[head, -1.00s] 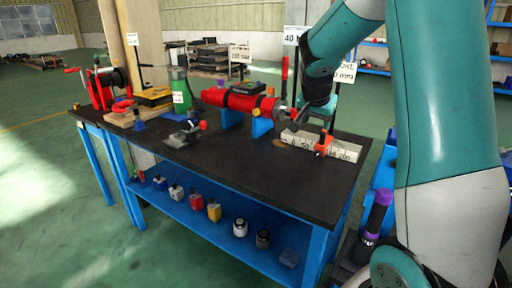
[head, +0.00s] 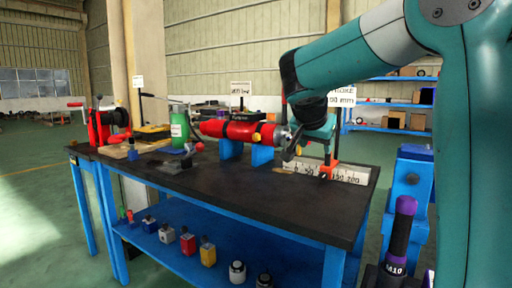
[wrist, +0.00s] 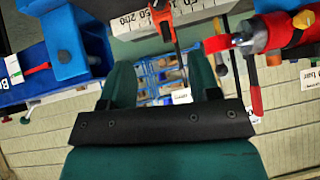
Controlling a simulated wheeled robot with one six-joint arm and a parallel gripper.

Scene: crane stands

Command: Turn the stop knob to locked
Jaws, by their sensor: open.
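A pale measuring scale (head: 350,175) lies on the dark bench top, right of the red cylinder (head: 238,131). An orange-red stop (head: 327,171) sits on the scale, with an upright orange part. In the wrist view the stop (wrist: 164,22) crosses the scale (wrist: 128,22) near the top middle. I cannot tell a separate knob or its setting. My gripper (wrist: 162,68) is open, its two teal fingers apart and empty. In that view the stop's long part points down between the fingers, with no contact visible. In the head view my arm's end hangs by the scale and its fingers are unclear.
A metal rod end with red and yellow parts (wrist: 262,37) is right of my fingers in the wrist view. A blue block (wrist: 68,45) is at left. A green bottle (head: 179,128) and a red winch (head: 106,126) stand farther left on the bench.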

